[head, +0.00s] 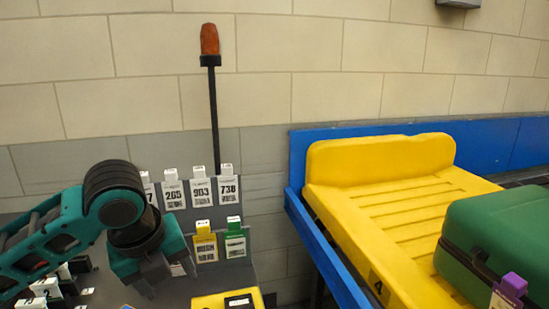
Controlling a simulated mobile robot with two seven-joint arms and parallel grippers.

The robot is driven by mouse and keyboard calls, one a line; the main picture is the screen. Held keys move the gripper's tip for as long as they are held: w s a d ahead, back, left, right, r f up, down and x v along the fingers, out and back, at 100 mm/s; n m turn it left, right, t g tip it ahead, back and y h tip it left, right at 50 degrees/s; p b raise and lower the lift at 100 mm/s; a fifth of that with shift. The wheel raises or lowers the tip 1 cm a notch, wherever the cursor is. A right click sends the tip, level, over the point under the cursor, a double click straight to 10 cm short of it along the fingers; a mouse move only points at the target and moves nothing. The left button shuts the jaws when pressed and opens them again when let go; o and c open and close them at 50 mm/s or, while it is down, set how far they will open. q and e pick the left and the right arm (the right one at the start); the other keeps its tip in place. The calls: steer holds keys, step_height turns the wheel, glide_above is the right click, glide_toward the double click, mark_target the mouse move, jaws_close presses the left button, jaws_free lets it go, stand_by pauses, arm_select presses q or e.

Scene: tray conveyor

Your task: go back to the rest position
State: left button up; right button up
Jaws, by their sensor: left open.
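My left arm comes in from the left, and its teal and dark left gripper (168,280) points down over the grey tag stand at the lower left. The gripper is open, and I see nothing between its fingers. It partly covers the stand behind it. My right gripper is not in view.
A grey tag rack (260,265) holds numbered white tags, a yellow tag (206,245) and a green tag (235,240). A yellow device (212,300) lies in front. At right, a yellow tray (400,190) on a blue-sided conveyor (325,246) holds a green suitcase (510,230) with a purple-topped tag (513,284).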

arm_select(q)
steer(key=s+d+f+n+h, duration=0.2)
steer(key=s+d+f+n, duration=0.15)
steer(key=f+n, duration=0.3)
steer(key=s+d+f+n+h, duration=0.1)
steer(key=s+d+f+n, duration=0.1)
steer(key=s+f+n, duration=0.4)
steer(key=s+a+f+n+y, duration=0.3)
steer(key=s+a+f+n, duration=0.5)
steer(key=s+n, duration=0.55)
steer(key=w+d+f+n+t+h, duration=0.1)
steer(key=w+f+t, duration=0.6)
steer(key=w+f, duration=0.1)
steer(key=shift+w+d+f, duration=0.25)
steer(key=shift+w+d, duration=0.1)
steer(key=shift+w, duration=0.25)
